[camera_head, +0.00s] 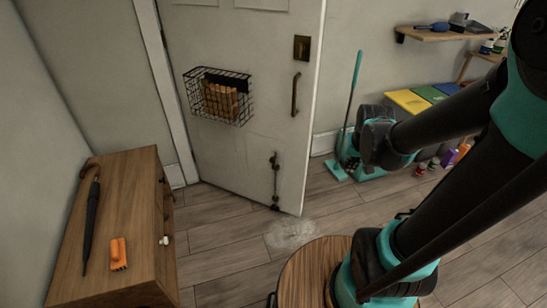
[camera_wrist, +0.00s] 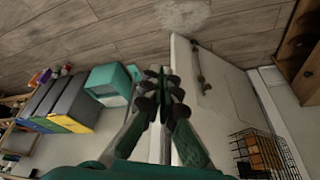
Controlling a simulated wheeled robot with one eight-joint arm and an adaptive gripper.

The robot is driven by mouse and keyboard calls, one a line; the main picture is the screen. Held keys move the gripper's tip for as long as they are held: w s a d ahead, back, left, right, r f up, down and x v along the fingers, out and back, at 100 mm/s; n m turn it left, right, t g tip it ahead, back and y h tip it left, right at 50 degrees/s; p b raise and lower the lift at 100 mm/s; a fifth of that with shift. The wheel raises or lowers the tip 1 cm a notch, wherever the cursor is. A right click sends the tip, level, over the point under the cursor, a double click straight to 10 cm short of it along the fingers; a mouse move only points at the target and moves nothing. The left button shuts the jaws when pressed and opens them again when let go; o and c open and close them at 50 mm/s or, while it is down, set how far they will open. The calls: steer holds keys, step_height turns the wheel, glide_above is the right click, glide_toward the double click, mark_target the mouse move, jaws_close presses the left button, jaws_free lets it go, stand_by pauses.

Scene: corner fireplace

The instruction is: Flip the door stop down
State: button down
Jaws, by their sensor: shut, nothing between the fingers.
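The door stop (camera_head: 275,180) is a slim dark metal piece on the lower face of the white door (camera_head: 235,90), near its free edge. It runs upright, with its lower end close to the door's bottom edge. I cannot tell whether its foot touches the floor. The door stop also shows in the wrist view (camera_wrist: 201,66), right of my gripper (camera_wrist: 162,78). My gripper is shut and empty, apart from the door stop and in front of the door's edge. In the head view its fingers are hidden behind my wrist.
A wire basket (camera_head: 218,96) and a handle (camera_head: 295,95) stick out from the door. A wooden cabinet (camera_head: 120,215) with an umbrella (camera_head: 92,215) stands left. A round wooden top (camera_head: 305,275) is in front. Floor before the door is clear.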

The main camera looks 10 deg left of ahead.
steer(key=w+a, duration=0.4)
steer(key=w, duration=0.6)
steer(key=m, duration=0.3)
glide_above(274, 159)
steer(key=s+d, duration=0.1)
steer(key=s, duration=0.3)
step_height(274, 159, down, 17)
steer(key=shift+f, duration=0.2)
steer(key=shift+s+d, duration=0.1)
steer(key=x, duration=0.8)
steer(key=s+x, duration=0.1)
steer(key=x, duration=0.3)
steer(key=shift+w+a+f, duration=0.1)
steer(key=shift+a+f, duration=0.2)
steer(key=shift+a, duration=0.05)
steer(key=shift+a+f, duration=0.2)
steer(key=shift+f, duration=0.5)
